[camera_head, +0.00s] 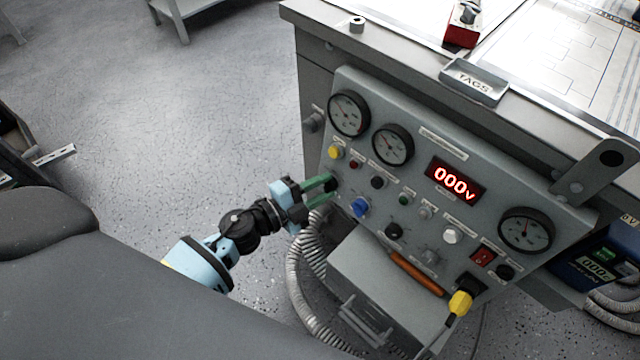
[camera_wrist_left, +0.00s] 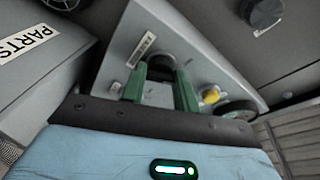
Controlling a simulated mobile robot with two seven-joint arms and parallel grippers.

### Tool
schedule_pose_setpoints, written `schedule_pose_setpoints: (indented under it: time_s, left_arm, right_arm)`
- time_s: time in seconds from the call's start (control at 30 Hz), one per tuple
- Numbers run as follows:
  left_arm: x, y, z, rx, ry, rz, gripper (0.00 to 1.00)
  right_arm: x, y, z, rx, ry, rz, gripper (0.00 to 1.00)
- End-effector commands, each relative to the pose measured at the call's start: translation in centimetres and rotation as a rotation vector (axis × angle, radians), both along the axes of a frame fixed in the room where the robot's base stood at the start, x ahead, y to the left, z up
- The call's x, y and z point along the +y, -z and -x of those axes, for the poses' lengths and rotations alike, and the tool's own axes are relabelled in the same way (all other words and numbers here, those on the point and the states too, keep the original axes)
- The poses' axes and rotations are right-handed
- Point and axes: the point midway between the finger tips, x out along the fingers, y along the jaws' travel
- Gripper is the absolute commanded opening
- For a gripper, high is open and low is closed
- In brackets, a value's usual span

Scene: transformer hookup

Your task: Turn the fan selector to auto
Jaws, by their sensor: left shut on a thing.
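The grey control panel (camera_head: 415,130) fills the front of the bench, with gauges, knobs and a red display reading 000V. My left gripper (camera_head: 326,185) reaches in from the left to the panel's lower left edge. Its green fingers are shut on a dark knob (camera_head: 332,182), likely the fan selector; its label is too small to read. In the left wrist view the dark knob (camera_wrist_left: 162,59) shows between the fingertips of the left gripper (camera_wrist_left: 160,73). The knob's pointer direction is hidden. My right gripper is not in view.
A blue knob (camera_head: 359,207) and a yellow button (camera_head: 335,152) sit close to the gripped knob. A ribbed hose (camera_head: 298,275) hangs below the gripper. A TAGS tray (camera_head: 474,83) lies on the bench top.

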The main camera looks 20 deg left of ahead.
Motion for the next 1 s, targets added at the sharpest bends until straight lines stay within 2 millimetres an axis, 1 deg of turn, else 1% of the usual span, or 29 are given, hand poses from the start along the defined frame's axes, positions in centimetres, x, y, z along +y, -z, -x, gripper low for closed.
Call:
schedule_pose_setpoints:
  time_s: [0.03, 0.2, 0.5, 0.7, 1.0]
  left_arm:
    - [0.0, -0.3, 0.0, -0.013, 0.008, -0.038, 0.07]
    - [0.0, -0.3, -0.1, -0.059, 0.029, -0.162, 0.07]
    - [0.0, -0.2, 0.0, -0.114, 0.057, -0.315, 0.07]
    - [0.0, -0.2, 0.0, -0.13, 0.066, -0.361, 0.07]
    - [0.0, -0.1, 0.0, -0.135, 0.068, -0.374, 0.07]
  right_arm:
    - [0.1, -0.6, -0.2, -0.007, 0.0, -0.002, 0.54]
    - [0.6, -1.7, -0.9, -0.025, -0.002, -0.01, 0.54]
    - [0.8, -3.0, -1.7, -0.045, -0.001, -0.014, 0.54]
    - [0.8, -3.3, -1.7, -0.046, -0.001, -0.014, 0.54]
    - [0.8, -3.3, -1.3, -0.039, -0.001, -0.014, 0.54]
